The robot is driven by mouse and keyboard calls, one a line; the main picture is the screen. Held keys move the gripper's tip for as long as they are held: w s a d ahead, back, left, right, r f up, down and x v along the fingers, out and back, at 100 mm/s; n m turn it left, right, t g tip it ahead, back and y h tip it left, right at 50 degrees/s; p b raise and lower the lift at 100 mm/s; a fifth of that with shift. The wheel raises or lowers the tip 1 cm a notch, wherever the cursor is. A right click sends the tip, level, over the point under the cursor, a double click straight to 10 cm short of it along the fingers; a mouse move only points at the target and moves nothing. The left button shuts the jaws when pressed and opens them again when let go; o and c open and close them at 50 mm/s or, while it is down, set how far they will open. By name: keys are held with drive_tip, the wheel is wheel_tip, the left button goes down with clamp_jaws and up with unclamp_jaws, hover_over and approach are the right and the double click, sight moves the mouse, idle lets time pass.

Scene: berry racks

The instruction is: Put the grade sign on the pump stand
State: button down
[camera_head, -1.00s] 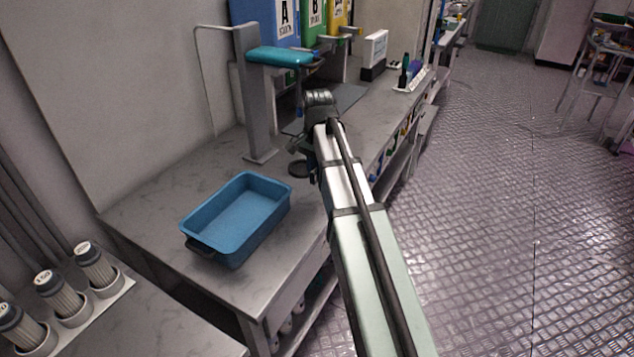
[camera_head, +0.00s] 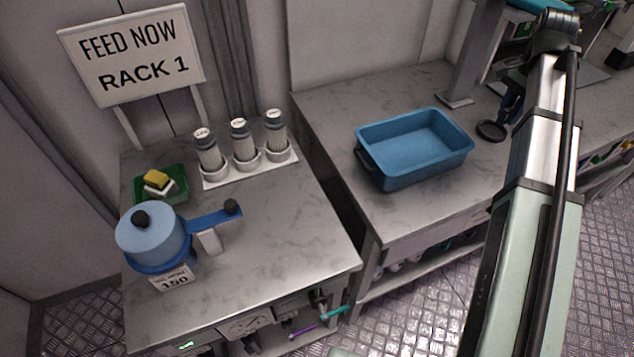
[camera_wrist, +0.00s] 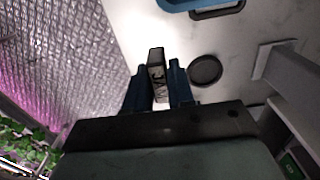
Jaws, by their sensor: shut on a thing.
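The lettering is not clearly readable. In the head view my gripper (camera_head: 512,105) is over the right-hand bench beside a black disc (camera_head: 491,131), and the sign cannot be made out there. On the left bench a blue lidded pot (camera_head: 152,240) with a blue lever arm (camera_head: 213,219) carries a white "150" plate (camera_head: 171,279). Nothing in view is clearly labelled as the pump stand.
A blue tray (camera_head: 414,150) sits on the right bench. Three labelled cylinders (camera_head: 240,141) stand in a white holder on the left bench, near a green dish (camera_head: 161,186) with a sponge. A "FEED NOW RACK 1" board (camera_head: 132,54) stands behind. A narrow gap separates the benches.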

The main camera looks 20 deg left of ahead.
drive_tip(key=w+a+n, duration=0.2)
drive_tip(key=a+n, duration=0.1)
drive_tip(key=a, duration=0.8)
drive_tip(key=w+a+n, duration=0.2)
drive_tip(key=a+n, duration=0.1)
drive_tip(key=a, duration=0.8)
drive_tip(key=n, duration=1.2)
hover_over(231, 142)
wheel_tip(231, 142, down, 10)
drive_tip(key=shift+w+f, duration=0.1)
drive_tip(key=shift+f, duration=5.3)
drive_tip(key=shift+f, duration=0.15)
drive_tip(key=c, duration=1)
unclamp_jaws()
